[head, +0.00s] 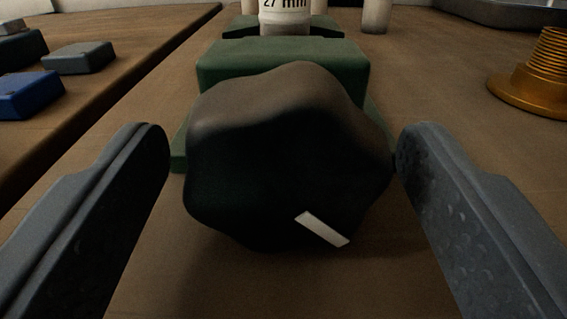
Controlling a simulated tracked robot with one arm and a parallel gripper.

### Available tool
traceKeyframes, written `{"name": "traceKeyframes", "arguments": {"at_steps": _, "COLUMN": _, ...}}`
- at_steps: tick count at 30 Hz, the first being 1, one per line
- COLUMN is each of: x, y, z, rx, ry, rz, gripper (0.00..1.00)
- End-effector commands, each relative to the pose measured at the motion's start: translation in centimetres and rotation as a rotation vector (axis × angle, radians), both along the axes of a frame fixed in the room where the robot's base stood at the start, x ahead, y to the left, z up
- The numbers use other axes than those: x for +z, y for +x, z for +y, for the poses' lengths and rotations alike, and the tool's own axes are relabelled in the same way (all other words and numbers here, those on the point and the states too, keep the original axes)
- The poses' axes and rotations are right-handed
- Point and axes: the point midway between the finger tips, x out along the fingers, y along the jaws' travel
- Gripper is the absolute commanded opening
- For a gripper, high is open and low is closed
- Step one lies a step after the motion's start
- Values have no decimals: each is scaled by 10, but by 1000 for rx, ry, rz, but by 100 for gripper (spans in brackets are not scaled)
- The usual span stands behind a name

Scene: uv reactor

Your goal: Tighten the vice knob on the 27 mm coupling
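The vice knob (270,170) is a dark, lobed knob with a white mark on its lower right face. It faces me in the middle of the head view. Behind it is the green vice (285,58). The white 27 mm coupling (284,18) stands upright at the vice's far end, its top cut off by the picture edge. My gripper (280,160) is open, with one grey finger on each side of the knob. A gap shows at the left finger. The right finger's tip is very close to the knob; I cannot tell whether they touch.
A threaded brass part (540,75) stands on the bench at right. A blue block (30,94) and a grey block (79,58) lie at left beyond a dark bench edge. A pale cylinder (376,16) stands behind, near a dark tray (500,12).

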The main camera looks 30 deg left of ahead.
Motion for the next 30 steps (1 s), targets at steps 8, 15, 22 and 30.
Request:
{"name": "traceKeyframes", "arguments": {"at_steps": 8, "x": 0, "y": 0, "z": 0, "rx": 0, "ry": 0, "rz": 0, "gripper": 24}}
{"name": "traceKeyframes", "arguments": {"at_steps": 15, "x": 2, "y": 0, "z": 0, "rx": 0, "ry": 34, "rz": 29, "gripper": 24}}
{"name": "traceKeyframes", "arguments": {"at_steps": 22, "x": 5, "y": 0, "z": -1, "rx": 0, "ry": 105, "rz": 73, "gripper": 24}}
{"name": "traceKeyframes", "arguments": {"at_steps": 30, "x": 3, "y": 0, "z": 0, "rx": -2, "ry": 187, "rz": 129, "gripper": 24}}
